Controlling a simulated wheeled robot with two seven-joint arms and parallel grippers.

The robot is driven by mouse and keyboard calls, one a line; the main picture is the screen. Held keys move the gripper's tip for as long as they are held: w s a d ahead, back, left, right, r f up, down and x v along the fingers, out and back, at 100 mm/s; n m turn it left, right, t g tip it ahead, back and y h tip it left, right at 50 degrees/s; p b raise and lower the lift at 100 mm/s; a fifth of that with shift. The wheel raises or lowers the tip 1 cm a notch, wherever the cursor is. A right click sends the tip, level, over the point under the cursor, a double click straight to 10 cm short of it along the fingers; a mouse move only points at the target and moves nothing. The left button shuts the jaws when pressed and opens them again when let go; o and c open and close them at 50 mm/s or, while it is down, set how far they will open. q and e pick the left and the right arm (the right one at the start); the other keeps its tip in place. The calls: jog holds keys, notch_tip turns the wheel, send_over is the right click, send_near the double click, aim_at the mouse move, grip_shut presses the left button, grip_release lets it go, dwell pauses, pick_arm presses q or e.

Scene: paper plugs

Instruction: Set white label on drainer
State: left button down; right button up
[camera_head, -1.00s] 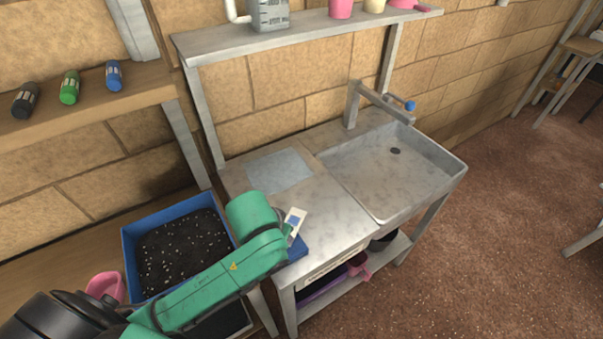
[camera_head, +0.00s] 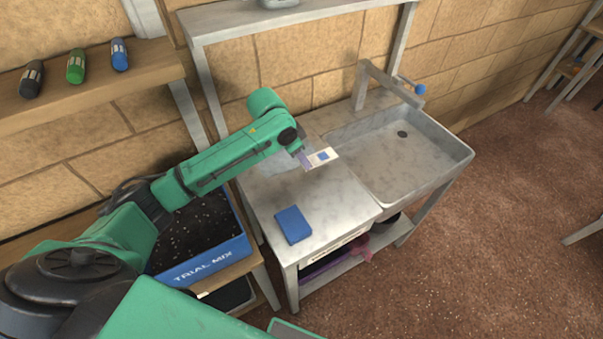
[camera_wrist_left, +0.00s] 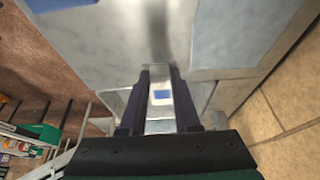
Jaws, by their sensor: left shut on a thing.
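My left gripper (camera_head: 304,157) is shut on the white label (camera_head: 328,154), a small white card with a blue square. It holds the card above the grey metal drainer top (camera_head: 328,205), left of the sink. In the left wrist view the label (camera_wrist_left: 161,95) shows between the two dark fingers (camera_wrist_left: 160,75). A pale flat patch (camera_head: 272,168) on the drainer is partly hidden behind my left arm; it also shows in the left wrist view (camera_wrist_left: 225,30). I cannot tell the exact gap between label and drainer. My right gripper is not in view.
A blue block (camera_head: 293,225) lies near the drainer's front edge. The sink (camera_head: 425,160) with its tap (camera_head: 385,80) is on the right. A blue tray of soil (camera_head: 215,262) stands at left, below my arm. A shelf (camera_head: 290,18) runs above.

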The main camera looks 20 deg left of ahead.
aim_at(306, 181)
pick_arm(q)
notch_tip(306, 181, down, 8)
jog(key=shift+w+f+p, duration=0.1)
jog(key=shift+p, duration=0.2)
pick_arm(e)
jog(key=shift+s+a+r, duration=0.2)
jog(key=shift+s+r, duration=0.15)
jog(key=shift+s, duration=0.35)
pick_arm(q)
jog(key=c, duration=0.6)
grip_release()
jog(key=shift+c, duration=0.2)
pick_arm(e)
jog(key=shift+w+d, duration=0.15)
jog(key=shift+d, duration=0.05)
pick_arm(q)
jog(key=v, duration=1.2)
jog(key=shift+b, duration=0.45)
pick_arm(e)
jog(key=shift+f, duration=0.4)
